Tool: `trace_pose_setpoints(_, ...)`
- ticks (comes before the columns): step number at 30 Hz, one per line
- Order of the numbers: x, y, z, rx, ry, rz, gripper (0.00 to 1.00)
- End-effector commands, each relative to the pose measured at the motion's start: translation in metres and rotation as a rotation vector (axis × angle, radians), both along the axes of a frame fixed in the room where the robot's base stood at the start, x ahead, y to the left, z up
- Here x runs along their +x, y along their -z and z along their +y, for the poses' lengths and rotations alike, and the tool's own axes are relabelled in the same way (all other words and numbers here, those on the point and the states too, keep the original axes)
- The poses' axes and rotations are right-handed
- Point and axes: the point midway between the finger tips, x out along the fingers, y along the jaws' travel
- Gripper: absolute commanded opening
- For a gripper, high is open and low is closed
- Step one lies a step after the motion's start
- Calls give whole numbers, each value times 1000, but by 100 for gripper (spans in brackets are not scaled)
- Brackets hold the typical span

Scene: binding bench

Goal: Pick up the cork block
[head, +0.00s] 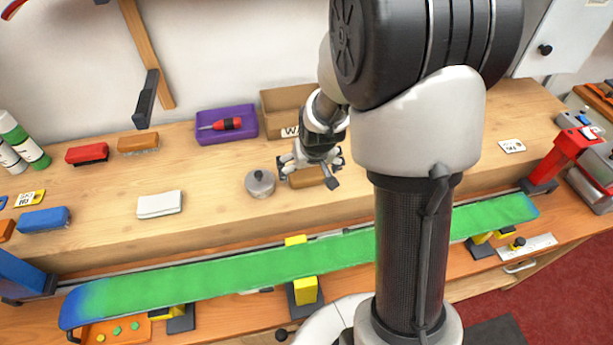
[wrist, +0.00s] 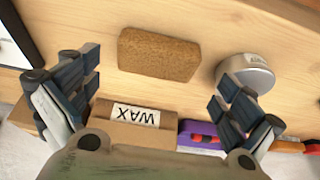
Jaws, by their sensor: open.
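The cork block (wrist: 158,54) is a brown, speckled, rounded rectangle lying flat on the wooden bench. In the head view the cork block (head: 307,178) shows partly, just under my gripper (head: 309,172). My gripper (wrist: 160,88) is open and empty, its two fingers spread wide. In the wrist view the block lies between the lines of the fingers, beyond their tips, and apart from them. The exact height of the gripper above it is hard to tell.
A round metal tin (head: 260,183) stands close beside the block. A cardboard box labelled WAX (head: 284,107) and a purple tray (head: 227,124) holding a red-handled tool are behind. A green snowboard or ski (head: 230,275) lies along the front.

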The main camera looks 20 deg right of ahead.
Motion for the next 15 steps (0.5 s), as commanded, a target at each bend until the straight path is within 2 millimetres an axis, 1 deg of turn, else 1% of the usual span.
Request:
trace_pose_setpoints(2, 3, 6, -1, 0, 0, 0, 100)
trace_pose_setpoints(9, 20, 38, -7, 1, 2, 2, 100)
trace_pose_setpoints(12, 23, 45, -8, 1, 1, 1, 100)
trace_pose_setpoints(15, 25, 46, -8, 0, 1, 0, 100)
